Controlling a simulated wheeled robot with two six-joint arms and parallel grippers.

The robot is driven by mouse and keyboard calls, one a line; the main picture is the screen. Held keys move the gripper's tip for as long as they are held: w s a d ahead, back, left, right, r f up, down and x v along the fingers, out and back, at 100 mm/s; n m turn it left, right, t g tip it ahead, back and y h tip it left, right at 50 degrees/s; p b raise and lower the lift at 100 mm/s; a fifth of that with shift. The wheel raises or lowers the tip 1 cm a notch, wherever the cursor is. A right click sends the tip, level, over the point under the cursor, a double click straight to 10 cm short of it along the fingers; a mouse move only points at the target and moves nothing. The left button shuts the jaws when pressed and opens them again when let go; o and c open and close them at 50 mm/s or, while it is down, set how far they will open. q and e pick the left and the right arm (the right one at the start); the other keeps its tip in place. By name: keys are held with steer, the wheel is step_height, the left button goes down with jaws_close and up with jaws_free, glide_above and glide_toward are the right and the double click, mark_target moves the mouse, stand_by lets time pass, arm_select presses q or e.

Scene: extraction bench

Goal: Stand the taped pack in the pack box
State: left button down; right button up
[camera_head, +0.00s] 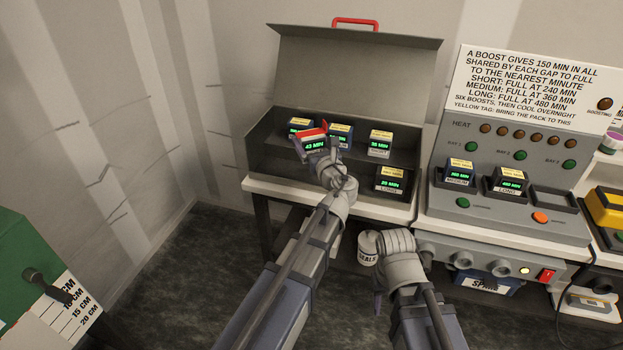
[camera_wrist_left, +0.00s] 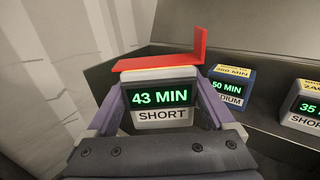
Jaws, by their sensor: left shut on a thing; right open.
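The taped pack (camera_head: 315,145) has a red strip on top and reads 43 MIN, SHORT. It also shows in the left wrist view (camera_wrist_left: 161,97). My left gripper (camera_head: 318,152) is shut on it, with one finger on each side in the wrist view. It holds the pack upright at the left part of the open grey pack box (camera_head: 258,151). Whether the pack's bottom touches the box floor is hidden. My right gripper (camera_head: 379,302) is open and hangs low in front of the bench; its fingertips are partly hidden.
Other packs stand in the box: a medium one (camera_head: 341,133), a short one (camera_head: 380,143), a long one (camera_head: 393,181) and one behind the taped pack (camera_head: 299,125). The charger (camera_head: 480,215) holds two packs; its right bay (camera_head: 553,200) is empty. A white tub (camera_head: 368,247) sits below.

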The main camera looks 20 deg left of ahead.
arm_select(q)
steer(key=shift+w+a+f+m+t+h+b, duration=0.25)
steer(key=shift+w+m+t+h, duration=0.3)
steer(key=shift+w+m+h, duration=0.9)
steer(key=shift+w+a+f+m+t+h+b, duration=0.15)
steer(key=shift+w+f+m+t+h+b, duration=0.25)
steer(key=shift+m+h, duration=1.2)
steer(key=shift+w+a+f+m+t+h+b, duration=0.15)
steer(key=shift+w+m+t+h, duration=0.55)
steer(key=shift+h, duration=1.75)
steer(key=shift+f, duration=0.1)
step_height(320, 180, down, 10)
steer(key=b, duration=1)
steer(key=shift+f, duration=0.15)
jaws_free()
